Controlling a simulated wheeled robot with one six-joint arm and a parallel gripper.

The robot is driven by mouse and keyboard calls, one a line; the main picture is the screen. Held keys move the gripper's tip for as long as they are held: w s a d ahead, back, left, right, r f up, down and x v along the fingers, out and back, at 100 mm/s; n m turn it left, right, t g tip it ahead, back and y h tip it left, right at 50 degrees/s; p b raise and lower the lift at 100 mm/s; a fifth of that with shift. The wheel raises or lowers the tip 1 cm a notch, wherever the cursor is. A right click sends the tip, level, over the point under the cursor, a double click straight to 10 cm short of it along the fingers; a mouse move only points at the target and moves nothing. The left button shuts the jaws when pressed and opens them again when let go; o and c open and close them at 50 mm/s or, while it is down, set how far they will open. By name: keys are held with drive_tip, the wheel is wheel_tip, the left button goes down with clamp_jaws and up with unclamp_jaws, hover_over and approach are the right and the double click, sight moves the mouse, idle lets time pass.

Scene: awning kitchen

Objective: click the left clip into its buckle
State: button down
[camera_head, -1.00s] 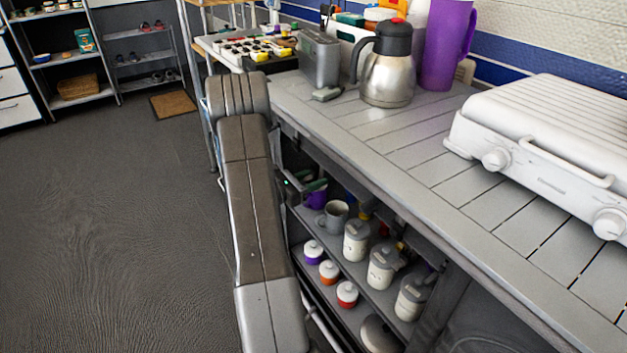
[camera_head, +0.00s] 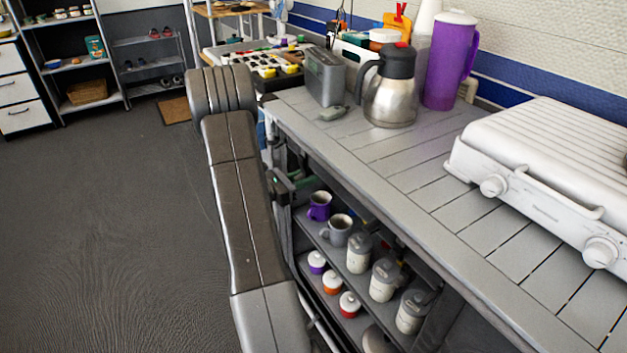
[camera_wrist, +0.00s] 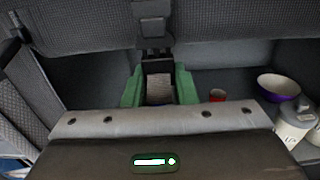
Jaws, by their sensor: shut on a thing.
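In the wrist view my gripper (camera_wrist: 158,72) has green fingers closed on a grey webbing piece with a dark end, the clip (camera_wrist: 158,90). The clip's dark end is close to the buckle; I cannot tell whether the two are joined. In the head view my gripper (camera_head: 286,184) is small, at the counter's open left end, partly hidden by my arm; clip and buckle cannot be made out there.
Mugs and lidded jars (camera_head: 383,280) stand on shelves under the counter (camera_head: 400,160). A bowl (camera_wrist: 278,86) and a jar (camera_wrist: 294,122) are at right in the wrist view. A kettle (camera_head: 390,95) and a white grill (camera_head: 545,180) stand on top. The floor (camera_head: 110,220) at left is clear.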

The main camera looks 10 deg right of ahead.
drive_tip(key=shift+s+a+r, duration=0.1)
drive_tip(key=shift+a+r, duration=0.2)
drive_tip(key=shift+r, duration=0.35)
drive_tip(key=c, duration=1.3)
unclamp_jaws()
drive_tip(key=shift+a+r, duration=0.1)
drive_tip(key=shift+r, duration=0.05)
drive_tip(key=p+v, duration=0.2)
drive_tip(key=v, duration=1.2)
drive_tip(key=b+x, duration=0.2)
drive_tip(key=x, duration=1.2)
drive_tip(key=shift+f, duration=0.2)
